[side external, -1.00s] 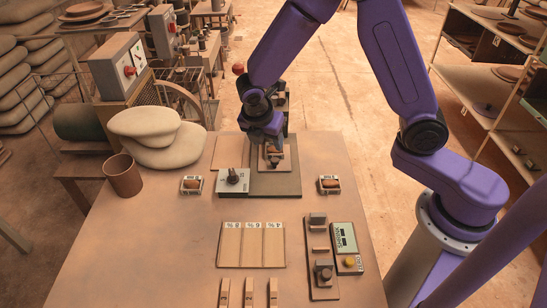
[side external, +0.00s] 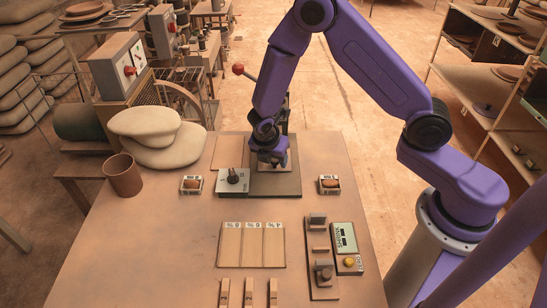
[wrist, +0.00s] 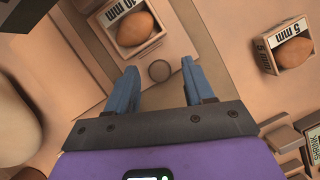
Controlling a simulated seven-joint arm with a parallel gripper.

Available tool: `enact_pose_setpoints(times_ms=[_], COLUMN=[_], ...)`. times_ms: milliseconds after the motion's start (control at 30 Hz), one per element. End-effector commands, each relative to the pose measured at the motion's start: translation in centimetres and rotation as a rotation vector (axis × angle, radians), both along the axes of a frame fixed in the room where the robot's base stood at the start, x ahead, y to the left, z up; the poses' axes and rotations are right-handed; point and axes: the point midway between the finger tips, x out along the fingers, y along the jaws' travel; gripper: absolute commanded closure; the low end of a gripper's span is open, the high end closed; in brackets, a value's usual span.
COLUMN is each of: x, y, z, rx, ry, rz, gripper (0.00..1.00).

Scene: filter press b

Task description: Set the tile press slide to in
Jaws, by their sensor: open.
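The tile press has a dark base plate (side external: 284,188) at the back of the table, with a grey block with a black knob (side external: 233,181) at its left front. My gripper (side external: 269,160) is low over the back of the base and hides most of the slide area there. In the wrist view my gripper (wrist: 160,88) has its two blue fingers spread apart. A small round disc (wrist: 159,71) shows between and just beyond the fingertips, on a pale board. I cannot tell whether the fingers touch anything, or how the slide stands.
A box marked 10 mm (wrist: 137,25) and one marked 5 mm (wrist: 291,48) hold brown lumps. A red ball-ended lever (side external: 238,69) rises behind the press. Pale rounded sacks (side external: 150,135) and a brown cup (side external: 123,175) stand left. The table's left front is clear.

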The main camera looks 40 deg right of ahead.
Motion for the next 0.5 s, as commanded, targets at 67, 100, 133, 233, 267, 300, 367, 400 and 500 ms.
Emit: enact_pose_setpoints(times_ms=[67,100,133,233,267,300,367,400,500], x=[0.01,0.01,0.00,0.00,0.00,0.00,-0.01,0.03,0.73], y=[0.01,0.01,0.01,0.01,0.01,0.01,0.01,-0.03,-0.65], z=[0.02,0.02,0.02,0.03,0.03,0.03,0.04,0.03,0.04], rx=[0.000,0.000,0.000,0.000,0.000,0.000,0.000,0.000,0.000], ry=[0.000,0.000,0.000,0.000,0.000,0.000,0.000,0.001,-0.001], rz=[0.000,0.000,0.000,0.000,0.000,0.000,0.000,0.000,-0.002], gripper=[0.47,0.47,0.57,0.90,1.00,1.00,1.00,1.00,1.00])
